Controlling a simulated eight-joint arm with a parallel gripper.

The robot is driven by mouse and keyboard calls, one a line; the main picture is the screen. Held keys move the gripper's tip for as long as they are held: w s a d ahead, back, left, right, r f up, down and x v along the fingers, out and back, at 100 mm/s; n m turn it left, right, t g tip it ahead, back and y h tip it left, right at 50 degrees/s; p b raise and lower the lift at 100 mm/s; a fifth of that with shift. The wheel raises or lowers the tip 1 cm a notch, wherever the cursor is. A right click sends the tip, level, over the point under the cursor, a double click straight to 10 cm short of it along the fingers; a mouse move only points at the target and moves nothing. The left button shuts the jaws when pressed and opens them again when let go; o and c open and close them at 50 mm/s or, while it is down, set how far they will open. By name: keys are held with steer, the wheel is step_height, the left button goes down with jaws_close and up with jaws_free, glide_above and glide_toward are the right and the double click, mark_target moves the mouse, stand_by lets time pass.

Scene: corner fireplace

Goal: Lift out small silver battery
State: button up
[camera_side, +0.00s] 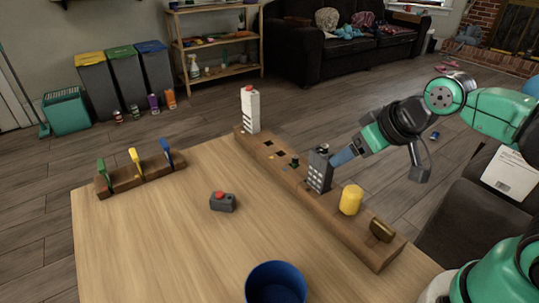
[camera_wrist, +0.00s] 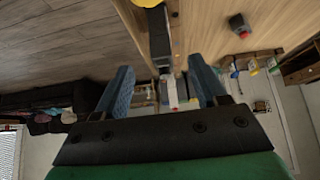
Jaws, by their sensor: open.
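I cannot pick out a small silver battery for certain in either view. A long wooden block (camera_side: 355,228) on the table has dark square openings, with small coloured bits near them. A grey keypad device (camera_side: 319,172) stands upright in the block, with a dark piece at its top. My gripper (camera_side: 335,158) is just right of this device, its blue fingers pointing left toward it. In the wrist view the two fingers (camera_wrist: 163,88) are wide apart, with nothing clearly gripped; the grey device (camera_wrist: 160,35) shows beyond them.
On the block stand a white device with a red top (camera_side: 250,110), a yellow cylinder (camera_side: 351,199) and a brass-coloured piece (camera_side: 381,230).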

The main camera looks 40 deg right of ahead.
mark_target(326, 144)
steer(key=shift+c, duration=0.7)
steer(key=w+d+r+n+g+y, duration=0.1)
steer(key=w+r+n+g+y, duration=0.1)
steer(key=w+r+n+g, duration=0.15)
steer(key=shift+n+t, duration=0.25)
steer(key=shift+n, duration=0.2)
steer(key=shift+x, duration=2.45)
steer(key=shift+w, duration=0.2)
steer(key=shift+r, duration=0.1)
jaws_close()
